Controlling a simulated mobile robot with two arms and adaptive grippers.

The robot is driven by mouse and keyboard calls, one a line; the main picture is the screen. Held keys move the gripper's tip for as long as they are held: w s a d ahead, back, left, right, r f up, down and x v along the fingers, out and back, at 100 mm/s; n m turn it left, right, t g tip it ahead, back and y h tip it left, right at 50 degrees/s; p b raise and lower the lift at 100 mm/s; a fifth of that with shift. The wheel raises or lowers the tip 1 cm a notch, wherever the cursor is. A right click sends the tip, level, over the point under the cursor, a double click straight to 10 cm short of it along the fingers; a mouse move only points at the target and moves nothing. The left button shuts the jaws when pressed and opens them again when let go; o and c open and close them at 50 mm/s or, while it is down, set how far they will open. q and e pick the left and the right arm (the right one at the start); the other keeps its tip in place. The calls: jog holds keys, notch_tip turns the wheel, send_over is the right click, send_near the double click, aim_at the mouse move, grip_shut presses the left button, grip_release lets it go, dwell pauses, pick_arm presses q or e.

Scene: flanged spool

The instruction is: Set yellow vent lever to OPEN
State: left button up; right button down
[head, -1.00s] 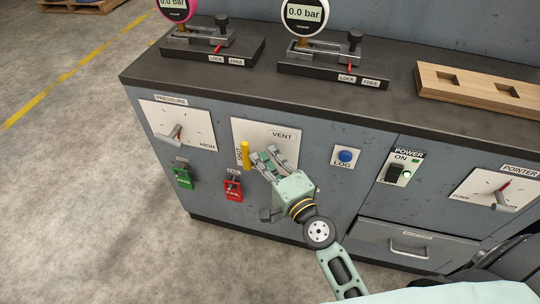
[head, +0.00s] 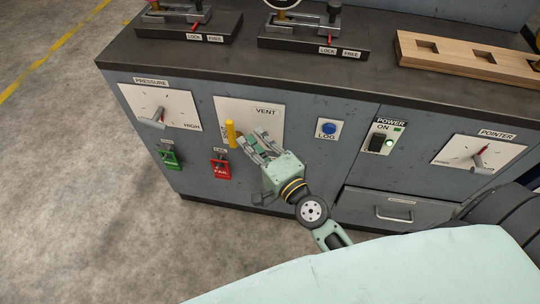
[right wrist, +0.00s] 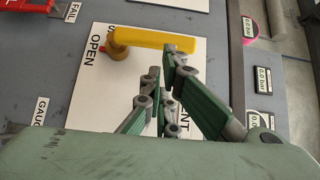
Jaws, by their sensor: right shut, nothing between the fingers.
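The yellow vent lever (head: 231,134) stands upright in the head view, at the left side of the white VENT panel (head: 272,122). In the right wrist view the yellow lever (right wrist: 155,40) runs from its hub at the left toward the right. A small red mark at the hub lies on the side of the OPEN label (right wrist: 92,50). The SHUT label is mostly hidden behind the lever. My right gripper (head: 256,145) is shut and empty, just right of the lever. Its fingertips (right wrist: 160,78) are close to the lever's free end; I cannot tell whether they touch. My left gripper is out of view.
A red FAIL switch (head: 219,169) and a green switch (head: 170,159) sit below and left. A blue LOG button (head: 329,128), the POWER switch (head: 376,143) and a POINTER dial (head: 478,157) are to the right. A drawer (head: 392,210) is below.

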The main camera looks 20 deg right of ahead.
jog(key=s+d, duration=0.2)
jog(key=s, duration=0.7)
jog(key=shift+s+r, duration=0.15)
jog(key=shift+s, duration=0.1)
